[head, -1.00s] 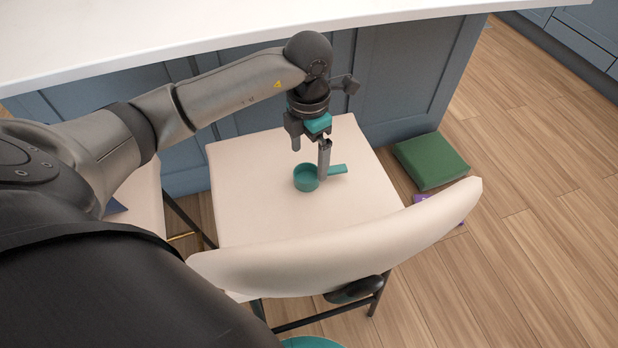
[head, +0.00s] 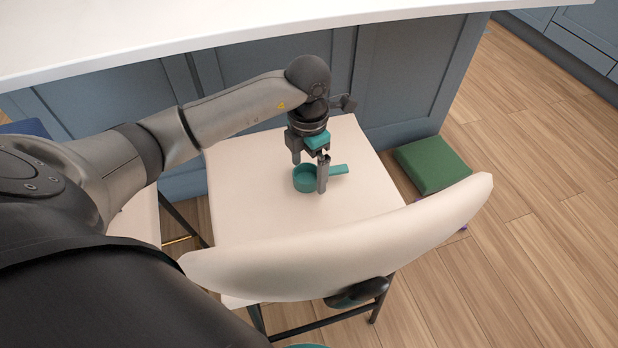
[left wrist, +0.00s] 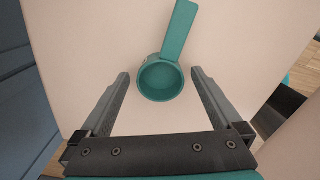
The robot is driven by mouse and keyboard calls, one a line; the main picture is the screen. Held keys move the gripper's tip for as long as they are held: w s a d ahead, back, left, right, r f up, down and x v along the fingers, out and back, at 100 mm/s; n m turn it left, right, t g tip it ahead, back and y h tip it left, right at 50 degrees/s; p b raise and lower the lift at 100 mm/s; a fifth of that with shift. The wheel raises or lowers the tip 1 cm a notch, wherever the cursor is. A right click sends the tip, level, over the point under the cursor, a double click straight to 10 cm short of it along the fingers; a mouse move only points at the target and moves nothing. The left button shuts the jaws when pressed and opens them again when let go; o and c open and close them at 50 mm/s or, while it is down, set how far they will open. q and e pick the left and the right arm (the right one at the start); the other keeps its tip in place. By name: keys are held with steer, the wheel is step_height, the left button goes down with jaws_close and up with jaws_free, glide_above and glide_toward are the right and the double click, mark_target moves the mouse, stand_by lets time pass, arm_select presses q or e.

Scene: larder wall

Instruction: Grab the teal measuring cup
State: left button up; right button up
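The teal measuring cup (head: 304,179) sits upright on the cream chair seat (head: 243,195), its handle pointing right in the head view. In the left wrist view the cup (left wrist: 160,82) lies between and slightly beyond the fingertips, with its handle pointing up and away. My left gripper (head: 309,178) is open above the seat, fingers pointing down. In the left wrist view its fingers (left wrist: 160,75) are spread wide, with a gap on each side of the cup. One finger hides part of the cup in the head view. My right gripper is not in view.
The chair's curved backrest (head: 350,244) stands on the near side of the seat. A white counter (head: 220,32) over blue-grey panels rises behind it. A green box-like object (head: 433,165) lies on the wooden floor at right.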

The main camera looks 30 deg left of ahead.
arm_select(q)
steer(key=c, duration=1.3)
steer(key=shift+r, duration=0.15)
